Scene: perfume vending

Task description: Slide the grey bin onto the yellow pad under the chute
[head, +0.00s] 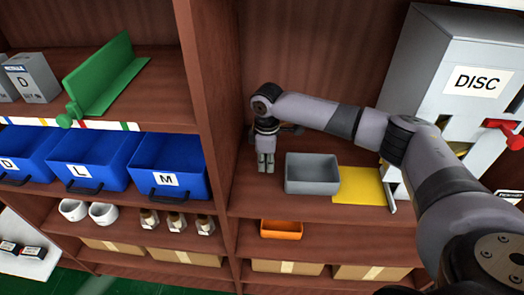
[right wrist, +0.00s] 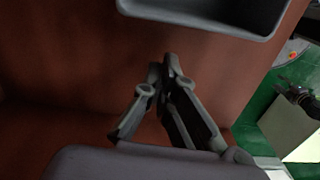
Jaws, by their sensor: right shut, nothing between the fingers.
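The grey bin (head: 312,187) stands upright and looks empty on the brown shelf in the head view. The yellow pad (head: 362,186) lies just right of it, and the bin's right side is at the pad's left edge; I cannot tell whether it overlaps. My right gripper (head: 266,166) is shut and empty, pointing down to the left of the bin with a small gap. In the right wrist view, the shut fingers (right wrist: 168,65) are below the bin's rim (right wrist: 205,27), apart from it. The chute is mostly hidden behind my right arm. My left gripper is not in view.
The grey DISC machine (head: 455,50) with a red handle (head: 508,132) stands right of the pad. A wooden divider (head: 215,90) bounds the shelf at left. An orange bin (head: 281,229) sits one shelf lower. Blue drawers (head: 168,165) are at left.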

